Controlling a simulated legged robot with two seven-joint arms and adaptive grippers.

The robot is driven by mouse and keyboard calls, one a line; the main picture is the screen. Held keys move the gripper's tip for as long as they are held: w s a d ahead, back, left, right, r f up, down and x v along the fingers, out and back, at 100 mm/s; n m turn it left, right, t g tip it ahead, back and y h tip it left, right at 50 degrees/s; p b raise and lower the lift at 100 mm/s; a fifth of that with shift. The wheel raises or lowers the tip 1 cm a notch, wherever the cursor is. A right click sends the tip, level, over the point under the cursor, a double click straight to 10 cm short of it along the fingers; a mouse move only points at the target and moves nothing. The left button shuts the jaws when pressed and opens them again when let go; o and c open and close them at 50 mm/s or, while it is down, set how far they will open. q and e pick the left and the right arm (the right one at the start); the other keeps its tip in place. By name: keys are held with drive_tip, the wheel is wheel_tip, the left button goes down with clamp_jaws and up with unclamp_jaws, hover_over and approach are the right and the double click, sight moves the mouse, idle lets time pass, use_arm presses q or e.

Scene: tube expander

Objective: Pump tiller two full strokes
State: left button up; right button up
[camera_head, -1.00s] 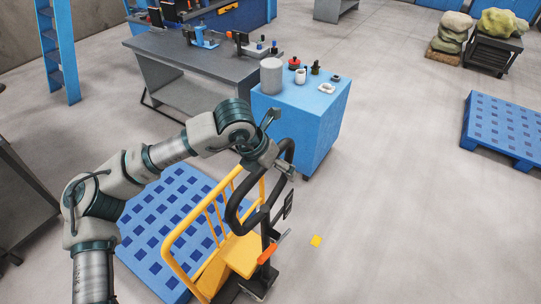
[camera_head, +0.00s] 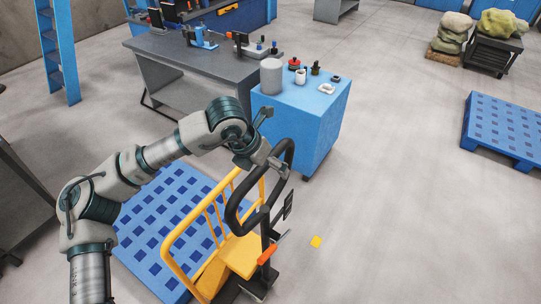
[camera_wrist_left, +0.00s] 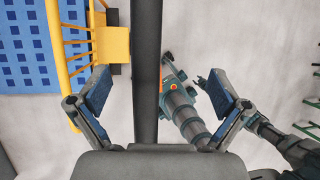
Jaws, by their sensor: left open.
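The black loop-shaped tiller handle (camera_head: 236,218) rises upright from a yellow hand truck (camera_head: 240,252) with a railed frame and an orange lever (camera_head: 267,254). My left gripper (camera_head: 279,164) is at the upper part of the loop, with its fingers spread. In the left wrist view, a dark tiller bar (camera_wrist_left: 147,70) runs between the two open blue-padded fingers (camera_wrist_left: 157,95), with clear gaps on both sides. The pads do not touch the bar there.
A blue cabinet (camera_head: 314,133) with small items on top stands close behind the tiller. A blue pallet (camera_head: 165,225) lies left of the truck, under my arm. A grey workbench (camera_head: 195,65) stands behind.

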use_arm(q)
drive_tip(key=shift+w+a+f, duration=0.15)
drive_tip(key=shift+w+a, duration=0.4)
drive_tip(key=shift+a, duration=0.2)
drive_tip(key=shift+w+a+f, duration=0.15)
drive_tip(key=shift+w+a, duration=0.4)
drive_tip(key=shift+a, duration=0.2)
